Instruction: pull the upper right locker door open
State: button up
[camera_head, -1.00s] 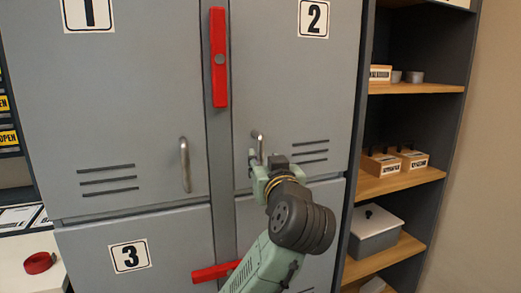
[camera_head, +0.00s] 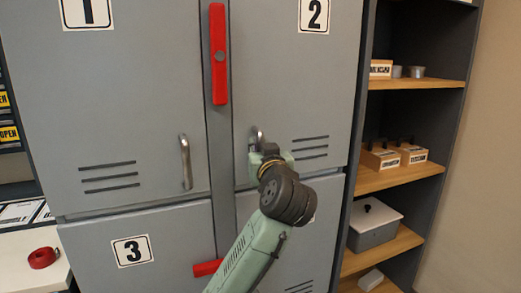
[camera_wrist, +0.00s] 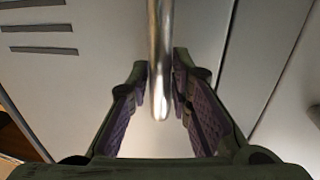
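The upper right locker door (camera_head: 275,75), marked 2, looks shut in its frame. Its metal handle (camera_head: 257,135) is an upright bar near the door's left edge, partly hidden behind my gripper (camera_head: 266,152). In the wrist view the handle (camera_wrist: 160,40) runs down between the two fingers of my gripper (camera_wrist: 160,85). The fingertips are close in on both sides of the bar and appear shut on it. A red latch bar (camera_head: 219,90) stands upright on the strip between doors 1 and 2, left of door 2's edge.
Door 1 (camera_head: 135,110) and door 3 (camera_head: 170,240) look shut. A lower red latch (camera_head: 206,268) lies crosswise, partly behind my arm. Right of the lockers, open shelves (camera_head: 405,178) hold boxes and a lidded bin (camera_head: 374,226). A red tape roll (camera_head: 42,258) lies on the left table.

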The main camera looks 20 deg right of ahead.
grip_shut()
dwell(0.3)
